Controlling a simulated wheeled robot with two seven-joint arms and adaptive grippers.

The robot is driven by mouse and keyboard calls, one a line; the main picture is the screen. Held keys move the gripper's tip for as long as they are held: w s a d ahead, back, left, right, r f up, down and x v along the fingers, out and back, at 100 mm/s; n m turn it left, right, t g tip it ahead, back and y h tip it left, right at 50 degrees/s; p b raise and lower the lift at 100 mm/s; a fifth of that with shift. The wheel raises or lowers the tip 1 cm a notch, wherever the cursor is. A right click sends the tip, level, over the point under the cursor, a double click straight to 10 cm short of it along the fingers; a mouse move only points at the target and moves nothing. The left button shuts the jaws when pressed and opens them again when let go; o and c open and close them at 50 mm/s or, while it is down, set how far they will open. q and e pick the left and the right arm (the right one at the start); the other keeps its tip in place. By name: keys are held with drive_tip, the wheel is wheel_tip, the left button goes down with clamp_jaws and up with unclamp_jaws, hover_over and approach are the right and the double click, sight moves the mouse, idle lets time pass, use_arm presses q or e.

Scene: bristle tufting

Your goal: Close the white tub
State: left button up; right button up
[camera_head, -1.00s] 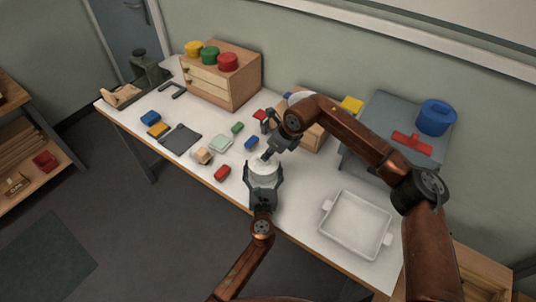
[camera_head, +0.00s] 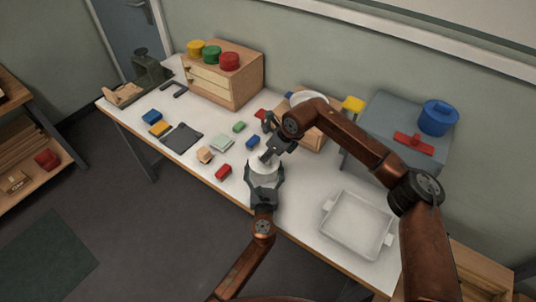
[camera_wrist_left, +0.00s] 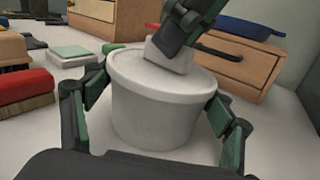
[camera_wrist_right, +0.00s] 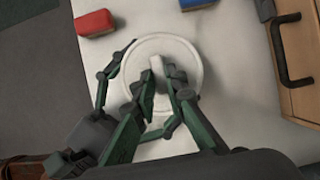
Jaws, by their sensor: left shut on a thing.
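The white tub (camera_wrist_left: 150,115) stands upright on the table, with its round white lid (camera_wrist_left: 125,70) lying over the rim, looking level. Whether the lid is fully pressed down I cannot tell. My left gripper (camera_head: 265,183) is shut around the tub's sides; its fingers also show on both sides in the left wrist view (camera_wrist_left: 158,120). My right gripper (camera_head: 266,157) is above the tub, with its fingertips on either side of the lid's white raised grip (camera_wrist_right: 157,68), and looks shut on it. The right fingers hide part of the lid.
A red block (camera_wrist_right: 94,23) and a blue block (camera_head: 253,141) lie near the tub. A wooden drawer box (camera_wrist_left: 235,65) with a blue-rimmed dish on top stands behind it. A white tray (camera_head: 335,237) lies to the right. Several small items lie to the left.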

drive_tip(key=shift+a+f, duration=0.1)
drive_tip(key=shift+f, duration=0.15)
drive_tip(key=shift+w+a+f, duration=0.1)
drive_tip(key=shift+a+f, duration=0.05)
drive_tip(key=shift+f, duration=0.15)
drive_tip(key=shift+f, duration=0.2)
drive_tip(key=shift+v, duration=2.1)
use_arm(q)
drive_tip(key=o, duration=1.8)
drive_tip(key=shift+c, duration=0.2)
use_arm(e)
drive_tip(key=shift+w, duration=0.1)
use_arm(q)
drive_tip(key=shift+s, duration=0.1)
drive_tip(key=s, duration=1.1)
drive_tip(key=shift+s+a, duration=0.1)
drive_tip(key=shift+s, duration=0.3)
